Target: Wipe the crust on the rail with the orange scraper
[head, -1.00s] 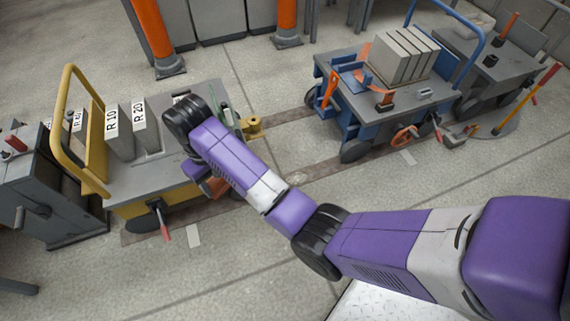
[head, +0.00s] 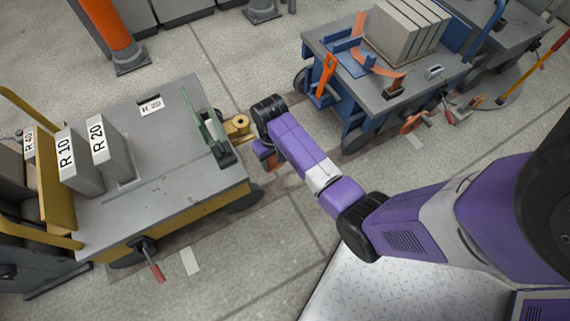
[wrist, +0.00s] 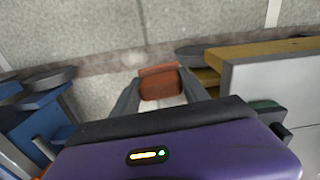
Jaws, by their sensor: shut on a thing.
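My gripper (head: 266,158) is between the two carts in the head view, above the floor rail. In the wrist view its two fingers (wrist: 160,90) are shut on an orange-brown block, which looks like the orange scraper (wrist: 160,83). In the head view only a small orange piece of it shows under my wrist. The rail (wrist: 100,63) is a brownish strip across the floor, and it also runs between the carts in the head view (head: 282,187). A pale, blurred patch on it (wrist: 135,58) may be the crust. The scraper appears held above the floor; contact with the rail cannot be told.
A yellow cart (head: 165,205) with R 10 and R 20 panels stands left, its brass coupling (head: 237,127) close to my gripper. A blue cart (head: 405,95) with grey panels and orange parts stands right. Open floor lies in front.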

